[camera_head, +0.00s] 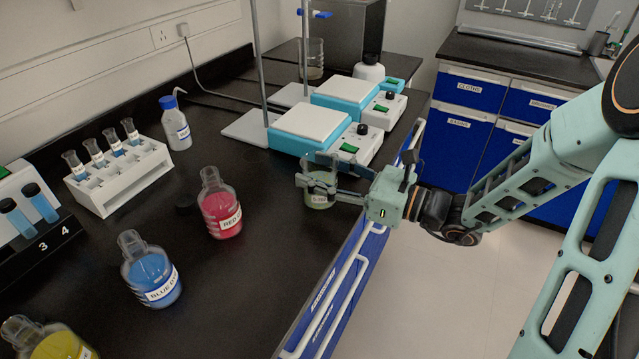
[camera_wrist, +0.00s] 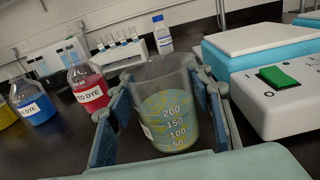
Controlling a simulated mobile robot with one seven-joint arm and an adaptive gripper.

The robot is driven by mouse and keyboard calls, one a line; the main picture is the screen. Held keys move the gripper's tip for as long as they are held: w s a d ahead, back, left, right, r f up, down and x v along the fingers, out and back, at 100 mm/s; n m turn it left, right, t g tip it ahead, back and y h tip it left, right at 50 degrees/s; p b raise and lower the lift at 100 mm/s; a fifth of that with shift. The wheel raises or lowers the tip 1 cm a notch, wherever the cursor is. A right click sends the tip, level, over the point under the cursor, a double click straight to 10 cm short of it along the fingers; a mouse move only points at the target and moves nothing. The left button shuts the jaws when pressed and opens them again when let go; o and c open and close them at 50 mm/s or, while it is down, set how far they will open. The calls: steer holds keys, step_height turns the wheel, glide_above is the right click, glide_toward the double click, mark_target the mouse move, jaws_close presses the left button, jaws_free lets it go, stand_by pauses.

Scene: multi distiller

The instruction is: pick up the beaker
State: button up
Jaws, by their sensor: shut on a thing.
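The beaker (camera_wrist: 170,112) is clear glass with white volume marks up to 200 and holds a greenish liquid. In the wrist view it stands upright between the two fingers of my gripper (camera_wrist: 165,125), which are shut on its sides. In the head view the beaker (camera_head: 320,190) shows at the front edge of the dark bench, partly hidden by my gripper (camera_head: 322,181), which reaches in from the right. I cannot tell whether the beaker's base touches the bench.
Hotplates (camera_head: 310,130) stand just behind the beaker, with metal stands. A red dye bottle (camera_head: 221,205) and a blue dye bottle (camera_head: 151,270) stand to the left. A white tube rack (camera_head: 120,175) and a blue-capped bottle (camera_head: 175,124) are farther back. A rail (camera_head: 345,285) runs along the bench front.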

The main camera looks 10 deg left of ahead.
steer(key=shift+r, duration=0.1)
steer(key=shift+c, duration=0.4)
step_height(320, 180, up, 3)
steer(key=p, duration=0.3)
steer(key=s+d+r+p, duration=0.1)
steer(key=s+r+p, duration=0.6)
steer(key=p, duration=0.3)
steer(key=shift+d+r, duration=0.3)
steer(key=shift+d, duration=0.1)
steer(key=p, duration=0.3)
steer(key=shift+s+d+r+p, duration=0.1)
steer(key=shift+s+r+p, duration=0.05)
steer(key=shift+s+p, duration=0.2)
steer(key=shift+s+p, duration=0.1)
steer(key=shift+p, duration=0.25)
